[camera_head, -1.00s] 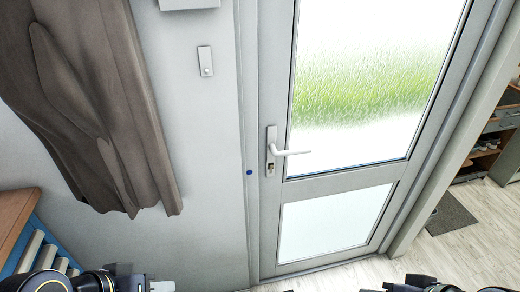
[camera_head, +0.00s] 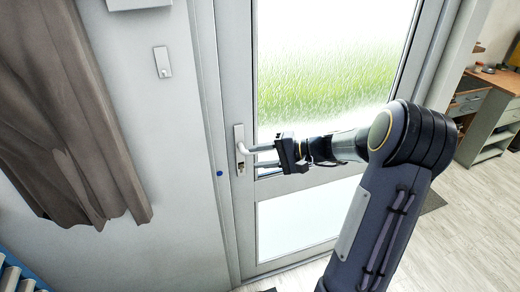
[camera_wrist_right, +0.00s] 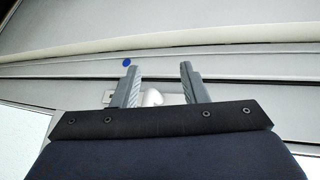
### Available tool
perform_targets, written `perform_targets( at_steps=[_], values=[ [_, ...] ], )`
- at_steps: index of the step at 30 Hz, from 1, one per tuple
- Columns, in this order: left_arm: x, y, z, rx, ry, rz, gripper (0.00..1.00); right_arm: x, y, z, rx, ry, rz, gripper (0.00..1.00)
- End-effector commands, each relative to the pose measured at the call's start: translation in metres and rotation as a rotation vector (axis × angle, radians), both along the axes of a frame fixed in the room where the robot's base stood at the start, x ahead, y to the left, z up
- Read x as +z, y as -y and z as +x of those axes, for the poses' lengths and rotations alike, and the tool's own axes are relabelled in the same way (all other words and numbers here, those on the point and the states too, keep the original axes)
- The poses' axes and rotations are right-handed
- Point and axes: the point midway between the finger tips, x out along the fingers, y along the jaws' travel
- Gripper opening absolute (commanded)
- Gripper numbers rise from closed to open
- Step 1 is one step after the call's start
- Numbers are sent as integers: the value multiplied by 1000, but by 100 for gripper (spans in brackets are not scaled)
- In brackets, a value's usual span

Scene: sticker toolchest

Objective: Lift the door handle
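The white door handle (camera_head: 240,146) is on the left side of the glazed door (camera_head: 262,190), with its lever pointing right, roughly level. My right gripper (camera_head: 257,157) reaches in from the right at the lever, its two fingers one above the other. In the right wrist view, the fingers (camera_wrist_right: 158,72) stand apart. The white end of the handle (camera_wrist_right: 153,97) shows between them, with gaps on both sides. The gripper is open around the lever and does not appear clamped on it. Part of the lever is hidden by the gripper. My left gripper is out of view.
A brown curtain (camera_head: 70,120) hangs on the wall at left. A small wall switch (camera_head: 162,62) and a blue dot (camera_head: 220,173) on the frame are left of the handle. A wooden-topped cabinet (camera_head: 490,120) stands at right. The floor (camera_head: 465,235) there is open.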

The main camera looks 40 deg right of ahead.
Motion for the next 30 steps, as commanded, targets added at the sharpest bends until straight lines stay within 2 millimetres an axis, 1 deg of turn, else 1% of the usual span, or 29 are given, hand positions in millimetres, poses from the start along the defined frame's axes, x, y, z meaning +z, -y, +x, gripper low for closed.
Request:
perform_targets(
  at_steps=[1,3,6,9,12,21,24,30],
  values=[
    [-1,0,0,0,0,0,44,-15,28,8,-61,19,41,40],
    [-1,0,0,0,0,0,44,-28,58,15,-130,55,79,40],
    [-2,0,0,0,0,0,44,-40,87,20,-199,95,112,40],
    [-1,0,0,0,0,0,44,-46,101,23,-235,116,126,40],
    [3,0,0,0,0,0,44,-47,101,31,-243,123,131,40],
    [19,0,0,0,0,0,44,-53,78,72,-241,120,130,40],
    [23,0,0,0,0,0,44,-55,72,82,-240,121,130,40],
    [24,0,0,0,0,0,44,-58,69,90,-242,121,128,40]
  ],
)
